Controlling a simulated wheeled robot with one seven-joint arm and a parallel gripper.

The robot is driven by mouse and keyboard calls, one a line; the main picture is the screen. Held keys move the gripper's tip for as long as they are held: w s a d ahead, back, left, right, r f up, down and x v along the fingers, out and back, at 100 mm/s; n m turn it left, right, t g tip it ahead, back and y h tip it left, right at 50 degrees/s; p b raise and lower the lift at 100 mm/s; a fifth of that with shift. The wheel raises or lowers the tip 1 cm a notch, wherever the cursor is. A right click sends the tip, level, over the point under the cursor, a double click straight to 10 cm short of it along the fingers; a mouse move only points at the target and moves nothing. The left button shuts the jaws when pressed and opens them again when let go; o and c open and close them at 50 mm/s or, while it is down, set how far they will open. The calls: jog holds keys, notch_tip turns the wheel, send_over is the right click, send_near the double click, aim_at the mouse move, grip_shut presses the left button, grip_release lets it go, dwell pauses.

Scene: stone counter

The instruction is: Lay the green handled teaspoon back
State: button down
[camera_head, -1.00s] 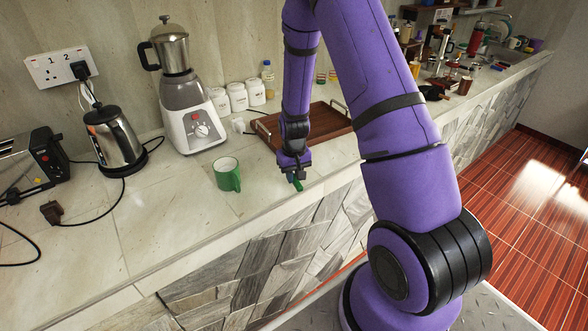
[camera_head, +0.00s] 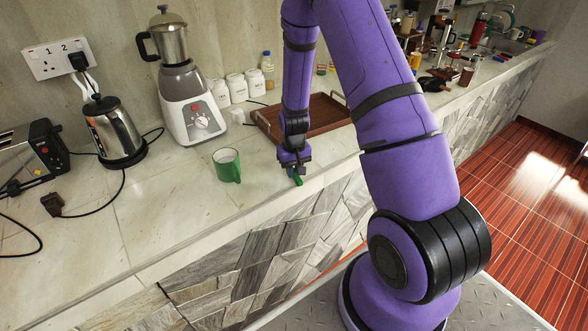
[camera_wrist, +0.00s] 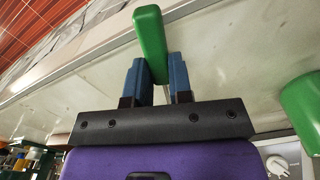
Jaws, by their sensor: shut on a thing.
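The green handled teaspoon (camera_head: 297,179) is in my gripper (camera_head: 291,169), low over the counter near its front edge. In the wrist view the green handle (camera_wrist: 150,43) lies between the two blue fingers of my gripper (camera_wrist: 157,80), which are shut on it. A thin metal part shows just behind the handle; the spoon's bowl is hidden. I cannot tell whether the spoon touches the counter.
A green mug (camera_head: 227,166) stands left of my gripper, and part of it shows in the wrist view (camera_wrist: 303,108). A wooden tray (camera_head: 325,113) lies behind. A blender (camera_head: 187,100) and kettle (camera_head: 115,132) stand further left. Bare counter lies around the mug.

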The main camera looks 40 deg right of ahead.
jog(key=shift+f, duration=0.25)
jog(key=c, duration=0.9)
grip_release()
jog(key=shift+c, duration=0.2)
jog(key=shift+r, duration=0.15)
jog(key=s+a+r+t, duration=0.1)
jog(key=s+a+r, duration=0.15)
jog(key=r, duration=0.85)
jog(key=s+a+r+n+t, duration=0.1)
jog(key=s+a+r, duration=0.15)
jog(key=r, duration=0.75)
jog(key=s+a+r, duration=0.1)
jog(key=s+r, duration=0.2)
jog(key=r, duration=0.8)
jog(key=s+a+r+t, duration=0.1)
jog(key=s+a+r, duration=0.1)
jog(key=s+r, duration=0.3)
jog(key=s+a+r+n+t, duration=0.1)
jog(key=s+r, duration=0.4)
jog(key=s, duration=0.8)
jog(key=shift+a+r+n+t, duration=0.3)
jog(key=shift+a+t, duration=0.3)
jog(key=shift+a, duration=0.25)
